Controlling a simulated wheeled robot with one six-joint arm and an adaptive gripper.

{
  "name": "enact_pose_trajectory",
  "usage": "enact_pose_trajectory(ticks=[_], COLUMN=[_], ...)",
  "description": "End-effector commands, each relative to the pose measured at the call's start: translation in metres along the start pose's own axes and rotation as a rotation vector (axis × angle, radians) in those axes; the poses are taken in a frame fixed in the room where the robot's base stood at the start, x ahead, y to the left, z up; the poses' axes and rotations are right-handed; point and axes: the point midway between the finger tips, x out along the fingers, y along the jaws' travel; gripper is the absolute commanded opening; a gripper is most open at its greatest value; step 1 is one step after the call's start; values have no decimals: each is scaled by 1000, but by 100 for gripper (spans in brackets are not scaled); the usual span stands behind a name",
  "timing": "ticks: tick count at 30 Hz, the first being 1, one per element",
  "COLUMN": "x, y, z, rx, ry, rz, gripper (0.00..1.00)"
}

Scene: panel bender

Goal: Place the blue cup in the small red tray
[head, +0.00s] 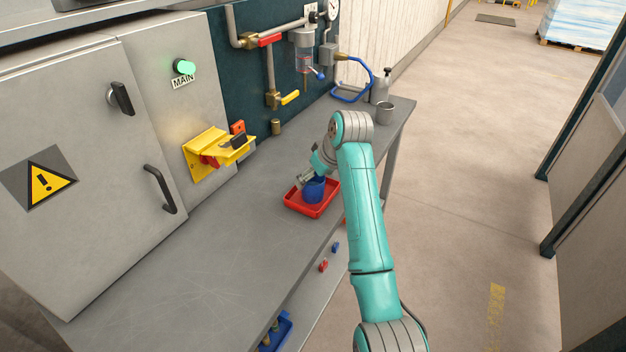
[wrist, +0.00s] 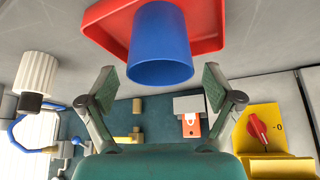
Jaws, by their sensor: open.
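The blue cup (head: 314,189) is in the small red tray (head: 297,207) on the grey bench. In the wrist view the blue cup (wrist: 160,48) appears against the red tray (wrist: 208,30). My gripper (head: 303,179) is at the tray, beside the cup. In the wrist view my gripper (wrist: 158,88) has its two fingers spread wide, one on each side of the cup's near end, with gaps between them and the cup. Nothing is held. Part of the tray lies outside the wrist view.
A yellow lockout bracket (head: 215,147) with a red switch is on the cabinet left of the tray. A metal cup (head: 384,112) and a grey bottle (head: 381,86) stand at the bench's far end. The bench front left is clear. A blue bin (head: 277,333) sits below.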

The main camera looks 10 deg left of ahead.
Motion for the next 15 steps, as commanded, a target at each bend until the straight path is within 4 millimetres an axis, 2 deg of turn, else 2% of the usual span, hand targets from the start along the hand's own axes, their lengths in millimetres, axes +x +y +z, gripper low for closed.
enact_pose_trajectory(ticks=[9, 15], x=[-65, -91], y=[0, 0], z=[-1, -1], rx=[0, 0], ry=[4, 3], rz=[2, 2], gripper=[90, 90])
